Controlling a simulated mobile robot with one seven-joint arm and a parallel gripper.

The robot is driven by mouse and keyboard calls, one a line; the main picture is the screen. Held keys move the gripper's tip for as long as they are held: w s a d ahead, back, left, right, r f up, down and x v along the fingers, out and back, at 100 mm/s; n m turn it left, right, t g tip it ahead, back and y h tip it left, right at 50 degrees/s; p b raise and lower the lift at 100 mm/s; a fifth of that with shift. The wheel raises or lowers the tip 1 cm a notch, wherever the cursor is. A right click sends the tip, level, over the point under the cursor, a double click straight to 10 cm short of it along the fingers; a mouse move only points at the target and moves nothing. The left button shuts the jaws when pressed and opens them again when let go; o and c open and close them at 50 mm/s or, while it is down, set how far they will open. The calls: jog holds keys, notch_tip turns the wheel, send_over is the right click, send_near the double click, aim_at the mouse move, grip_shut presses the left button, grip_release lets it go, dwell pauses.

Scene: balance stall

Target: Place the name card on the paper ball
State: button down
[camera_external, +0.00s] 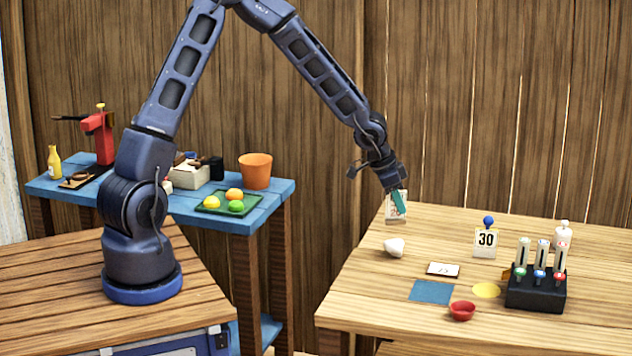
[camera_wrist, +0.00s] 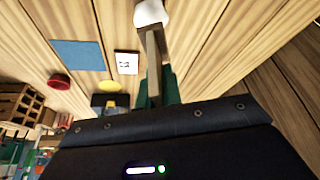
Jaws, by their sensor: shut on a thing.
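My gripper (camera_external: 399,203) is shut on a white printed card, the name card (camera_external: 391,214), and holds it upright above the table's left part. Its print is too small to read. In the wrist view the card (camera_wrist: 153,58) shows nearly edge-on between my teal fingers (camera_wrist: 160,88). The white crumpled paper ball (camera_external: 394,247) sits on the table, below the held card in the external view. In the wrist view the paper ball (camera_wrist: 150,13) is at the top edge, just beyond the card's end. Card and ball look apart.
A flat card (camera_external: 443,269), blue square (camera_external: 432,291), yellow disc (camera_external: 486,290) and red bowl (camera_external: 462,311) lie right of and nearer than the ball. A standing "30" card (camera_external: 485,243) and black marker holder (camera_external: 536,292) stand further right. Left of the ball is bare wood.

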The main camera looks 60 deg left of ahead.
aim_at(398, 218)
jog(key=shift+f, duration=2.2)
jog(key=shift+f, duration=0.1)
jog(key=c, duration=1.6)
grip_release()
jog(key=shift+o, duration=0.2)
jog(key=v, duration=1.1)
jog(key=s+a+r+n+y, duration=0.1)
jog(key=s+a+r+y, duration=0.1)
jog(key=s+r, duration=0.8)
jog(key=s+a+r+n+y, duration=0.2)
jog(key=s+r, duration=0.5)
jog(key=s, duration=0.5)
jog(key=s+r+n+h, duration=0.1)
jog(key=s+r, duration=0.3)
jog(key=s, duration=1.2)
jog(key=shift+a+r+h, duration=0.2)
jog(key=shift+a+h, duration=0.15)
jog(key=shift+h, duration=0.25)
